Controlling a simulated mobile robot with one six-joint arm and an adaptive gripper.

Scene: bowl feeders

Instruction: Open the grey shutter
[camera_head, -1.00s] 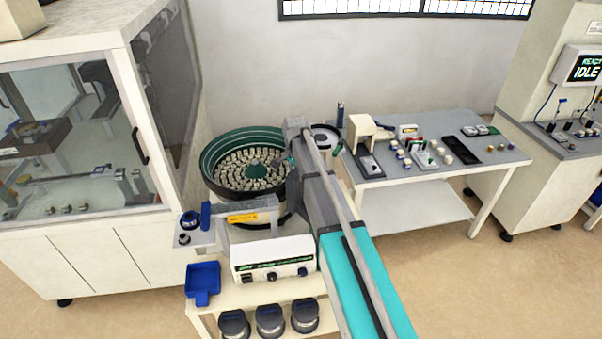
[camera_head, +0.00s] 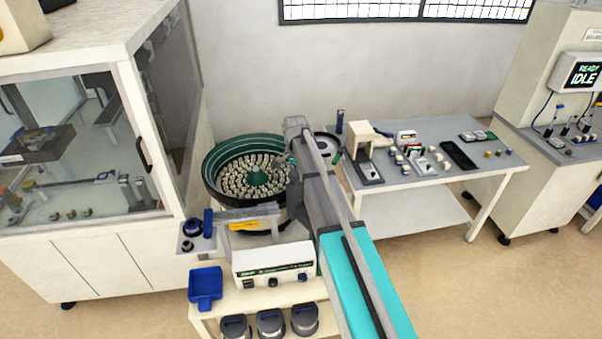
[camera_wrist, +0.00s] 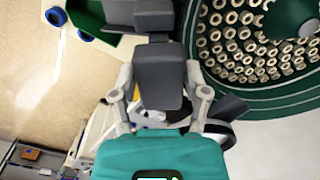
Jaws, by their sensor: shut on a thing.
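My gripper (camera_wrist: 158,42) has its dark grey fingers closed together in the wrist view, ahead of its teal body. They are shut on a dark grey piece (camera_wrist: 155,12), which I take to be the grey shutter; its outline merges with the fingers. A green and white part of the feeder lies just left of it. In the head view my arm hides much of the place where the gripper works, beside the bowl and the feed track. How far the shutter stands open cannot be told.
The green bowl (camera_head: 212,172) full of pale rings is close to my gripper. The feed track with a yellow label (camera_head: 243,226) stands before it, above a white control box (camera_head: 272,262). A blue scoop (camera_head: 206,284) lies at left. A parts table (camera_head: 412,181) is at right.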

